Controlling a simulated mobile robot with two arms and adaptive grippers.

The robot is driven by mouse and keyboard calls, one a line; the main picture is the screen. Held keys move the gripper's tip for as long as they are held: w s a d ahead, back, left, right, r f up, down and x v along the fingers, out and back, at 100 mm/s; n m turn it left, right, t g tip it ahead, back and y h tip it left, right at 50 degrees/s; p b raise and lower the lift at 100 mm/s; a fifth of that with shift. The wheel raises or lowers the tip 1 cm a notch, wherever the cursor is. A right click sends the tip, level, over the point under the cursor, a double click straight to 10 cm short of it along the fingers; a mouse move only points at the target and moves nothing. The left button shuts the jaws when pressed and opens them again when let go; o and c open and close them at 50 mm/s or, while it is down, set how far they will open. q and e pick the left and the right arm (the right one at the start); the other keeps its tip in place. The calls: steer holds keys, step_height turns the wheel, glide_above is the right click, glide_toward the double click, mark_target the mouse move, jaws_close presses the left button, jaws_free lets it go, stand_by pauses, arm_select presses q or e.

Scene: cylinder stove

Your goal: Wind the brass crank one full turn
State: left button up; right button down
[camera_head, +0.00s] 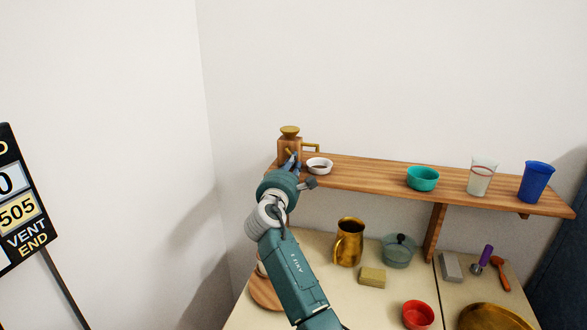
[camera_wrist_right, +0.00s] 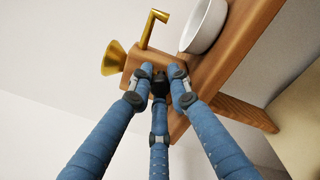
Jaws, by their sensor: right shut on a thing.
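A small wooden mill (camera_head: 283,148) with a flared brass top stands at the left end of the wall shelf. Its brass crank (camera_head: 312,147) sticks out from the right side and bends over at the end. In the right wrist view the crank (camera_wrist_right: 148,32) stands free of my fingers, and the brass top (camera_wrist_right: 118,61) is at the left. My right gripper (camera_head: 292,162) is shut on the mill's wooden body (camera_wrist_right: 139,64). The fingers hide part of the body and the exact contact. My left gripper is not in view.
A white bowl (camera_head: 319,165) sits close beside the mill on the shelf (camera_head: 370,173). A teal bowl (camera_head: 423,180), a glass (camera_head: 482,178) and a blue cup (camera_head: 536,182) stand farther right. Below, a counter (camera_head: 318,245) holds a brass jug (camera_head: 349,243) and several other items.

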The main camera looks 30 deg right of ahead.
steer(key=shift+f, duration=0.1)
stand_by(0.4)
steer(key=c, duration=1.6)
jaws_free()
steer(key=v, duration=1.2)
steer(key=shift+a, duration=0.1)
